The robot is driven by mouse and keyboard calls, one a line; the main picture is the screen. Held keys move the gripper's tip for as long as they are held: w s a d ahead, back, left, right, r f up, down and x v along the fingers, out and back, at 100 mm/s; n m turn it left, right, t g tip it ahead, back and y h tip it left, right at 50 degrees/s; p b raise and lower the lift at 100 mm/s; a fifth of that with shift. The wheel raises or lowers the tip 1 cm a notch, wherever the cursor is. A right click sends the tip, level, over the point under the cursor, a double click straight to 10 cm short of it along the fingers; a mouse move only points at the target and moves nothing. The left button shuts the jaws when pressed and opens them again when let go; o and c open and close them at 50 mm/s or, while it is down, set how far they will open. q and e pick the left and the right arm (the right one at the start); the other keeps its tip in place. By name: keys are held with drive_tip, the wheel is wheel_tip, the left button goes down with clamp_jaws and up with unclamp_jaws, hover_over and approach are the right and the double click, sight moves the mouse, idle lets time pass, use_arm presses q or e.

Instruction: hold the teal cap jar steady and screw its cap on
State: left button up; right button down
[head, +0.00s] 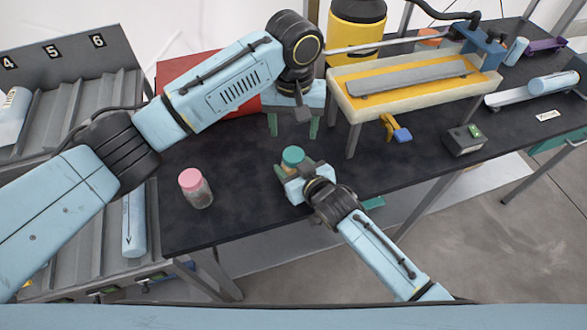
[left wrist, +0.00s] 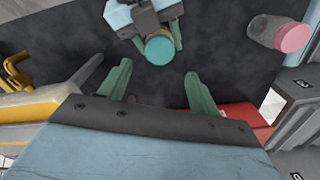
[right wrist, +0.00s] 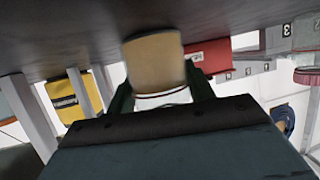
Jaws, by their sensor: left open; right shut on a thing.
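The teal cap jar (head: 282,171) is upright at the black table's front part, mostly hidden by my right gripper (head: 296,178), which is shut on it. Its teal cap (head: 293,156) sits on top; I cannot tell how tightly. In the right wrist view the jar's tan body (right wrist: 155,62) is between the fingers. My left gripper (head: 294,126) is open and empty, behind and above the jar, its green fingers pointing down. In the left wrist view the teal cap (left wrist: 160,48) lies beyond and between the open fingertips (left wrist: 158,82), apart from them.
A pink-capped jar (head: 196,188) stands to the left on the table. A red box (head: 208,83) is behind my left arm. A raised stand with a yellow top (head: 415,85) is at the back right, near a yellow drum (head: 355,30). The table between the jars is clear.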

sight(294, 155)
use_arm(q)
drive_tip(key=shift+f, duration=4)
drive_tip(key=c, duration=1)
drive_tip(key=shift+m, duration=1.6)
drive_tip(key=o, duration=1.1)
drive_tip(key=shift+r, duration=0.1)
